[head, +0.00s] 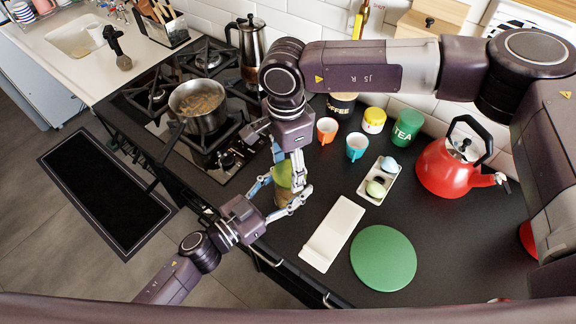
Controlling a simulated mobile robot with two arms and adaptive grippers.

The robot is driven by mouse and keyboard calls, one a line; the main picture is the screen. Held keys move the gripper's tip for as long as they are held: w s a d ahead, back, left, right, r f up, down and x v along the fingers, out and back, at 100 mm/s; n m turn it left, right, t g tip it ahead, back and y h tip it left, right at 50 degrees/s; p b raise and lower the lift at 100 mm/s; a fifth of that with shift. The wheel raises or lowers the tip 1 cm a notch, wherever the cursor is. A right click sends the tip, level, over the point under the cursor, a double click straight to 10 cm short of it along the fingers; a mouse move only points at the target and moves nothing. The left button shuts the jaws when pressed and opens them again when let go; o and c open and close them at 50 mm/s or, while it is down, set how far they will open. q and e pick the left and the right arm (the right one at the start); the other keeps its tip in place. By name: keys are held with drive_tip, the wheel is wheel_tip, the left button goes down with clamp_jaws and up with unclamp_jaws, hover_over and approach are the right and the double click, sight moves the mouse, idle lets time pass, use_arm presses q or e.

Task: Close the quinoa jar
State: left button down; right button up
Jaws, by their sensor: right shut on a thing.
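The quinoa jar (285,193) stands near the counter's front edge, with a brownish lower part and a green top (282,174). My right gripper (288,172) comes down from above and is shut on the green top. My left gripper (283,195) reaches in from the lower left, with one finger on each side of the jar. Whether its fingers press on the jar cannot be told. The fingers hide parts of the jar, and the fit between top and body is not clear.
A white tray (322,245) and a green round board (383,258) lie to the right. Orange (327,131) and teal (356,147) cups, an egg tray (368,198), a tea tin (408,127) and a red kettle (447,167) stand behind. A pot (198,118) sits on the hob.

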drive_tip(key=m, duration=0.6)
drive_tip(key=shift+w, duration=0.15)
drive_tip(key=m, duration=0.6)
drive_tip(key=shift+w, duration=0.1)
drive_tip(key=m, duration=0.5)
drive_tip(key=shift+w+d+m, duration=0.1)
drive_tip(key=shift+m, duration=0.2)
drive_tip(key=m, duration=0.5)
drive_tip(key=shift+d+m, duration=0.1)
drive_tip(key=shift+m, duration=0.2)
drive_tip(key=m, duration=0.5)
drive_tip(key=shift+d+m, duration=0.1)
drive_tip(key=shift+m, duration=0.2)
drive_tip(key=m, duration=0.5)
drive_tip(key=shift+d+f+m, duration=0.1)
drive_tip(key=shift+m, duration=0.2)
drive_tip(key=m, duration=0.7)
drive_tip(key=shift+s+a, duration=0.25)
drive_tip(key=shift+s, duration=0.15)
drive_tip(key=shift+m, duration=0.4)
drive_tip(key=shift+w+d+m, duration=0.1)
drive_tip(key=shift+d+m, duration=0.1)
drive_tip(key=shift+m, duration=0.5)
